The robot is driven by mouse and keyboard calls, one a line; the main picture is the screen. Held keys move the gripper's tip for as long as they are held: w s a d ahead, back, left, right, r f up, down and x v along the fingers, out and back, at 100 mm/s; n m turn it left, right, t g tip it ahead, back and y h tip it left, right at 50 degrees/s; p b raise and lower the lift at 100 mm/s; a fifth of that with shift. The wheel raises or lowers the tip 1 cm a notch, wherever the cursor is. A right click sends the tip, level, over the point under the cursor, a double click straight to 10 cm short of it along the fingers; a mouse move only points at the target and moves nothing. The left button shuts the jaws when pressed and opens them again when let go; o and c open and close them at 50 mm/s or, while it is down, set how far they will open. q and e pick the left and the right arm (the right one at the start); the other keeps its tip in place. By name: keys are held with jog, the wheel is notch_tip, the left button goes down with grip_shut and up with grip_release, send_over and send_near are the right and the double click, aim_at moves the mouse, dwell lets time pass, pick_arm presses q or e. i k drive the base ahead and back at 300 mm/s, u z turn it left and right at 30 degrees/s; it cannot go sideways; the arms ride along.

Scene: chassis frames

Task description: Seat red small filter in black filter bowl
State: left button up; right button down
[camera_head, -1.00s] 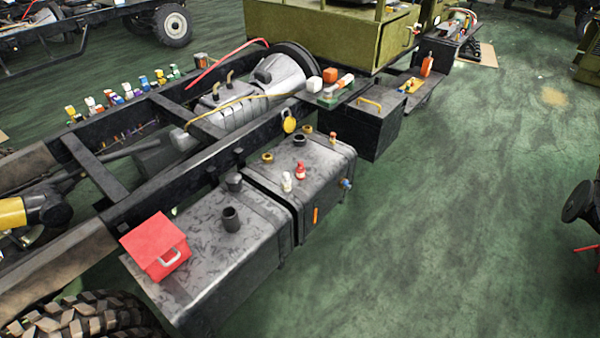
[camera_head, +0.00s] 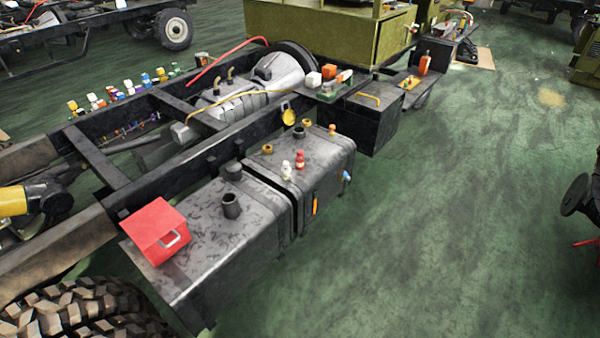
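A small red piece (camera_head: 300,160) stands upright on top of the rear fuel tank (camera_head: 335,150), and a similar white piece (camera_head: 286,170) stands beside it. The red piece looks like the small red filter, but it is too small to be sure. A black open-topped cup (camera_head: 231,206) stands on the nearer tank (camera_head: 200,260). A shorter dark cylinder (camera_head: 233,171) stands behind it. I cannot tell which, if either, is the black filter bowl. Neither of my grippers is in view.
A red box (camera_head: 155,230) with a handle sits on the nearer tank's left end. Small coloured bottles (camera_head: 125,90) line the far frame rail. A black box (camera_head: 375,110) stands beyond the tanks. A tyre (camera_head: 80,310) fills the lower left.

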aim_at(230, 201)
jog(key=z, duration=1.1)
jog(key=i, duration=1.5)
jog(key=u, duration=0.75)
jog(key=i, duration=0.4)
jog(key=u, duration=0.4)
